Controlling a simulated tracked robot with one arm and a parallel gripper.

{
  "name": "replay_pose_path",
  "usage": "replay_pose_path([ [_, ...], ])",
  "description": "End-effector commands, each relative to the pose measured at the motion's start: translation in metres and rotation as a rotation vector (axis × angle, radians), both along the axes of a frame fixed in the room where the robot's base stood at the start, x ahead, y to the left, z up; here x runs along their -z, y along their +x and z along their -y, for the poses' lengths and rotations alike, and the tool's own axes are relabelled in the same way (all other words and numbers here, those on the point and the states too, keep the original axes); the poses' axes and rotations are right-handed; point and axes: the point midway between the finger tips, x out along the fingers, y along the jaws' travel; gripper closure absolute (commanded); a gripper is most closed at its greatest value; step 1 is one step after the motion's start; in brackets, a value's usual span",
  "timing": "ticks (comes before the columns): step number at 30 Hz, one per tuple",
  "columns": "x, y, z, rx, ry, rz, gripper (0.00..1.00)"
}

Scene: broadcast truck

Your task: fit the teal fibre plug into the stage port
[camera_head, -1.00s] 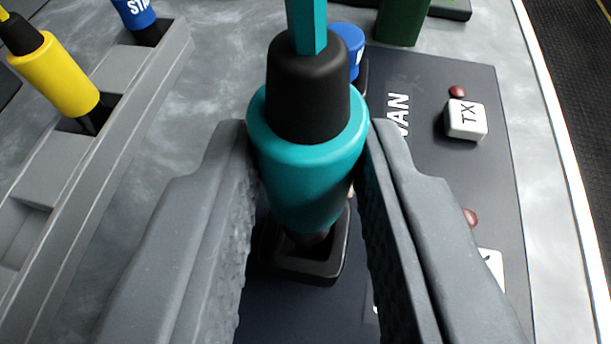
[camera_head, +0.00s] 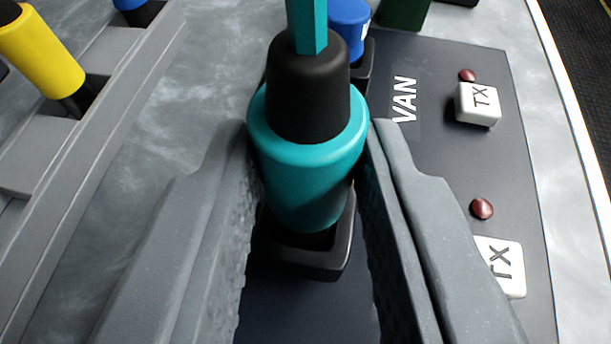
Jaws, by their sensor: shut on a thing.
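The teal fibre plug (camera_head: 308,180) stands upright in the middle of the view, with a black collar and a teal cable rising from it. My gripper (camera_head: 310,190) is shut on it, one finger on each side. A black square socket (camera_head: 325,262) on the dark panel lies right below the plug. The plug's lower end is over or within its opening; I cannot tell how deep. The socket's label is hidden by my right finger, so I cannot read whether it is the stage port.
Behind the plug, a blue plug (camera_head: 349,25) stands in another socket by the VAN label (camera_head: 403,99). White TX buttons (camera_head: 478,103) and red lamps (camera_head: 481,209) are on the panel (camera_head: 440,60). A grey rack (camera_head: 85,165) at left holds a yellow plug (camera_head: 42,60).

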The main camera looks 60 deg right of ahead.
Motion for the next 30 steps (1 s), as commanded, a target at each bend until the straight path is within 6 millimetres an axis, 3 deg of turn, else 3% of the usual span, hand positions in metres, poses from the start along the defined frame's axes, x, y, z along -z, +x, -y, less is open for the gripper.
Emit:
replay_pose_path([
  [29,0.021,0.000,0.000,0.001,0.000,0.000,1.00],
  [30,0.021,0.000,0.000,0.000,0.000,0.000,0.68],
])
